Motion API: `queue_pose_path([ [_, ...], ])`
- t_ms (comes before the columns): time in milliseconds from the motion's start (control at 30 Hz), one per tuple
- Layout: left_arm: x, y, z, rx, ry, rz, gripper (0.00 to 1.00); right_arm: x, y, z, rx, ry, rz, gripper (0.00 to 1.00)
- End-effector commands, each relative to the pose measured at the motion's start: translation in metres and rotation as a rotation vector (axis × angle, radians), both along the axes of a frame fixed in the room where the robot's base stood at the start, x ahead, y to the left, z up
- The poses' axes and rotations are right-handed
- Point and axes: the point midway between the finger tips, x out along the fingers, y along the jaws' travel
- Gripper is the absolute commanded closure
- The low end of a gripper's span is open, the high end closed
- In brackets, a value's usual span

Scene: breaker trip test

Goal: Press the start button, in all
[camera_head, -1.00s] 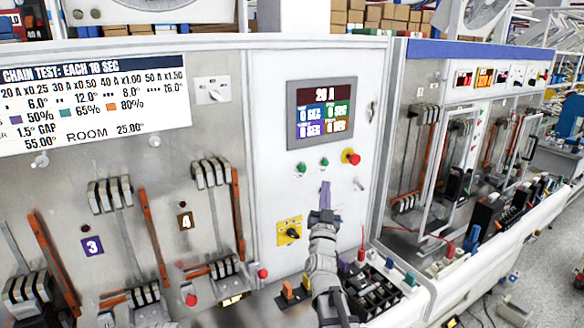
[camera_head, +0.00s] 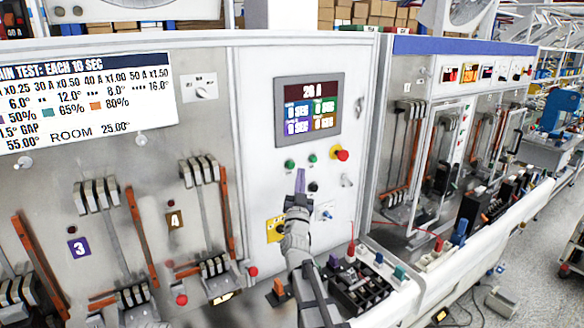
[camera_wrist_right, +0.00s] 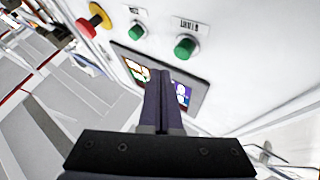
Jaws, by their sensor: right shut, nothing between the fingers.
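The start button is a green round button (camera_head: 289,163) on the white panel, below the screen and left of a second green button (camera_head: 312,157). In the right wrist view the green start button (camera_wrist_right: 186,47) shows under its START label. My right gripper (camera_head: 300,174) is shut and empty, its purple fingers pointing up just below and right of the start button in the head view. In the right wrist view the shut fingers (camera_wrist_right: 163,82) lie in front of the screen, with no visible contact with the button. My left gripper is not in view.
A red button on a yellow base (camera_head: 342,154) sits right of the green ones. The screen (camera_head: 308,107) reads 20 A. A yellow rotary switch (camera_head: 274,229) is partly behind my right arm.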

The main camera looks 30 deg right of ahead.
Motion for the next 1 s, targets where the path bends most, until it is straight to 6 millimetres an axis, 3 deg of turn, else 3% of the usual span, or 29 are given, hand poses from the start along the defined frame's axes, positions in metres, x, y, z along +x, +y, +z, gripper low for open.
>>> queue_pose_path([
  [267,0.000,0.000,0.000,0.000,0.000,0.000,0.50,0.017,0.002,0.000,-0.001,0.000,0.001,1.00],
  [1000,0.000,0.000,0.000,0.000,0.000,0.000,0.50,0.017,0.002,0.000,-0.001,0.000,0.001,1.00],
])
